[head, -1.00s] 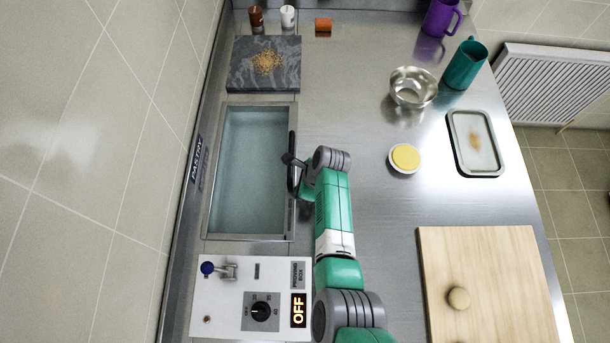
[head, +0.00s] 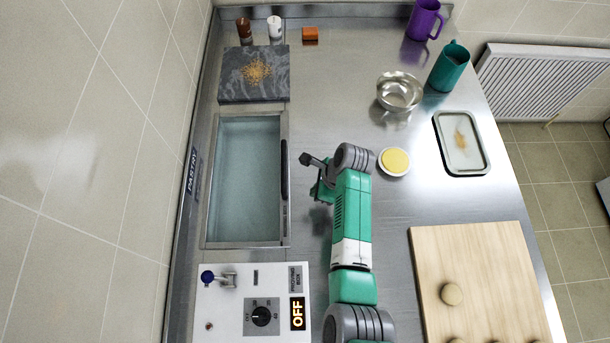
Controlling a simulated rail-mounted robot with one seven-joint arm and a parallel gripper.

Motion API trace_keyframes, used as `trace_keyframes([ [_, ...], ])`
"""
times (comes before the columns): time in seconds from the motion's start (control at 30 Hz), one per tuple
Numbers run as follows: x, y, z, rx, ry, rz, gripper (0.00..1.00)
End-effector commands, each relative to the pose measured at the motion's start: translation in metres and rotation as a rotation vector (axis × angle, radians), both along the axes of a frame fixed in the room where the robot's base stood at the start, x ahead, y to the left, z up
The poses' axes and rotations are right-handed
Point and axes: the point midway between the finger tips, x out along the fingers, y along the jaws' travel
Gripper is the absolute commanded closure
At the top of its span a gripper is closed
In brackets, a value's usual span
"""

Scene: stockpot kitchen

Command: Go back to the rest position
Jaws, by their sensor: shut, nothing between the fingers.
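My gripper (head: 309,160) is at the end of my green and grey arm, just right of the handle (head: 285,170) of the glass-topped proving box (head: 246,180) in the head view. It looks apart from the handle, above the steel worktop, and it is small here. It is shut with nothing held. The glass top lies flat in its frame. The control panel (head: 240,310) below shows OFF.
A yellow-filled white dish (head: 395,161), a steel bowl (head: 400,90) and a tray (head: 462,142) stand right of my arm. A wooden board (head: 480,260) with dough balls lies at lower right. A dark slab (head: 235,85) with crumbs lies at upper left.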

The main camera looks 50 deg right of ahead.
Motion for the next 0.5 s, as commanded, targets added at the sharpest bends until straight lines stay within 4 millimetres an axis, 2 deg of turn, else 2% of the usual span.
trace_keyframes([
  [0.1, -0.006, -0.004, 0.017, 0.000, 0.000, -0.001, 1.00],
  [0.2, -0.008, -0.005, 0.024, 0.001, 0.001, -0.001, 1.00],
  [0.5, -0.009, -0.006, 0.026, 0.000, 0.000, -0.001, 1.00],
])
